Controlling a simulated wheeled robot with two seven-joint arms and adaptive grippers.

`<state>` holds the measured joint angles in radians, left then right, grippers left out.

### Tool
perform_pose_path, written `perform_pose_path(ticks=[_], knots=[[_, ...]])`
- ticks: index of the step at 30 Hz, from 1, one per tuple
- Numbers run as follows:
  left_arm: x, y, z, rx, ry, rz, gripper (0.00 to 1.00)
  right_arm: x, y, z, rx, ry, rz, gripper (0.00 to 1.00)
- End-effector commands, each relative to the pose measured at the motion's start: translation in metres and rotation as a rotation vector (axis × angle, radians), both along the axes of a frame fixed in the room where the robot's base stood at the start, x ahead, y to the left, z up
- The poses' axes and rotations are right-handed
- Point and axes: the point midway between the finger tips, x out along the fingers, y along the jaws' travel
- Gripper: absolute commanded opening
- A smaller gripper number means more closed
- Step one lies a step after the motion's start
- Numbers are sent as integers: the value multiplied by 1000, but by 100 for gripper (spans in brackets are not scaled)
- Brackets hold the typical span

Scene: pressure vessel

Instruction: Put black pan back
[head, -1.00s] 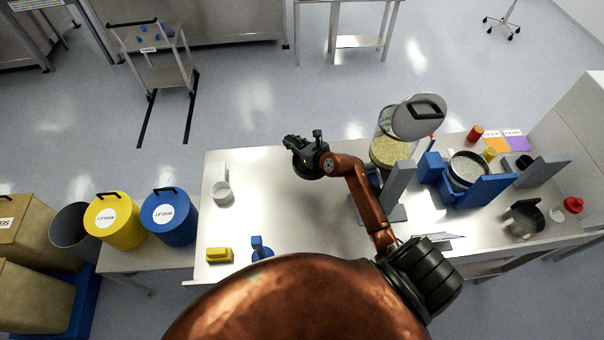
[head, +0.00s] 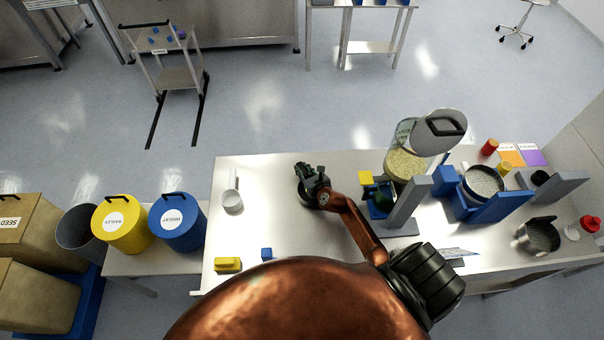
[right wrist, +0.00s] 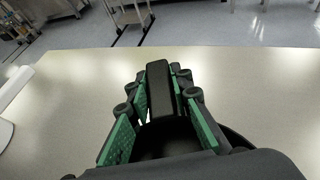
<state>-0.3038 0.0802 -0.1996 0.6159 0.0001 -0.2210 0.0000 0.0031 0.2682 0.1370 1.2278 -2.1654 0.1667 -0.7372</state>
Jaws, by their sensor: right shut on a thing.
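My right gripper (head: 313,180) is over the middle of the metal table (head: 275,215). In the right wrist view its green-padded fingers (right wrist: 160,112) are shut on the upright handle of the black pan (right wrist: 157,88). The pan's dark round body shows below the fingers, partly hidden by the gripper. In the head view the pan is a small dark shape at the gripper, mostly hidden by it. I cannot tell whether the pan touches the table. My left gripper is not in view.
A white cup (head: 232,201) and a yellow block (head: 228,265) are on the left of the table. A grain-filled clear vessel (head: 403,165), a grey upright stand (head: 408,203) and a blue holder with a sieve (head: 484,185) are to the right.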

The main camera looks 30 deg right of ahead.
Motion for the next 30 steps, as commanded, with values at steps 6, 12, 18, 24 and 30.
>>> perform_pose_path(ticks=[6, 12, 18, 24, 30], knots=[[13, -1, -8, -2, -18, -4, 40, 1, 1, -14, 1, -1, 2, 0], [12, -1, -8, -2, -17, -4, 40, 1, 1, -13, 1, -1, 3, 0], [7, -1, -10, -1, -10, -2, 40, 1, 1, -16, 0, 0, 3, 26], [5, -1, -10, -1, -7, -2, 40, 1, 1, -16, 1, 0, 3, 37], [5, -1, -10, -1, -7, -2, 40, 1, 1, -15, 1, 0, 3, 37]])
